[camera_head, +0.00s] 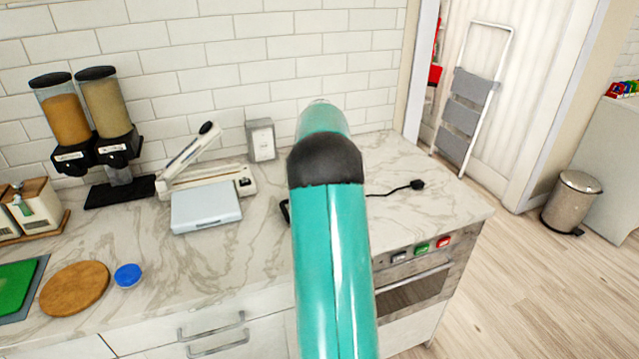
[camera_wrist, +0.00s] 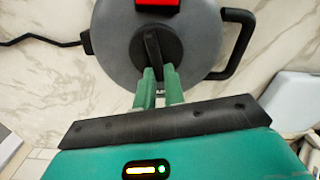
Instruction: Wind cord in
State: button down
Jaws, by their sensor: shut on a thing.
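A round grey appliance (camera_wrist: 120,50) with a black side handle (camera_wrist: 240,45) and a red part (camera_wrist: 157,4) shows in the wrist view. A black knob (camera_wrist: 151,45) stands at its middle. My gripper (camera_wrist: 160,74), with green fingers, is shut on the lower end of this knob. A black cord (camera_wrist: 40,38) runs out from the appliance's left side. In the head view, the cord (camera_head: 385,193) lies on the counter to the right of my arm and ends in a black plug (camera_head: 417,185). My teal arm hides most of the appliance and the gripper there.
The marble counter (camera_head: 250,270) also holds a pale blue-grey box (camera_head: 206,208), a white sealer-like device (camera_head: 215,178), a small grey dispenser (camera_head: 261,140) and two food dispensers (camera_head: 108,115). The counter's right edge is near the plug.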

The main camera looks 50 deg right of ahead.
jog(key=m, duration=0.2)
jog(key=d+m, duration=0.1)
jog(key=m, duration=0.2)
jog(key=shift+s+r+m, duration=0.1)
jog(key=shift+s+m, duration=0.1)
jog(key=shift+m, duration=0.1)
jog(key=m, duration=0.4)
jog(key=shift+s+d+m, duration=0.2)
jog(key=shift+s+m, duration=0.1)
jog(key=shift+s, duration=0.05)
jog(key=m, duration=0.4)
jog(key=shift+s, duration=0.35)
jog(key=m, duration=0.3)
jog(key=s+m, duration=0.1)
jog(key=m, duration=0.7)
jog(key=shift+s+a, duration=0.35)
jog(key=m, duration=0.5)
jog(key=shift+s+a+m, duration=0.2)
jog(key=shift+a+m, duration=0.2)
jog(key=m, duration=0.4)
jog(key=shift+a, duration=0.4)
jog(key=shift+w+a+m, duration=0.1)
jog(key=shift+a+m, duration=0.05)
jog(key=shift+m, duration=0.9)
jog(key=shift+w+a+m, duration=0.1)
jog(key=shift+a+m, duration=0.05)
jog(key=shift+m, duration=0.9)
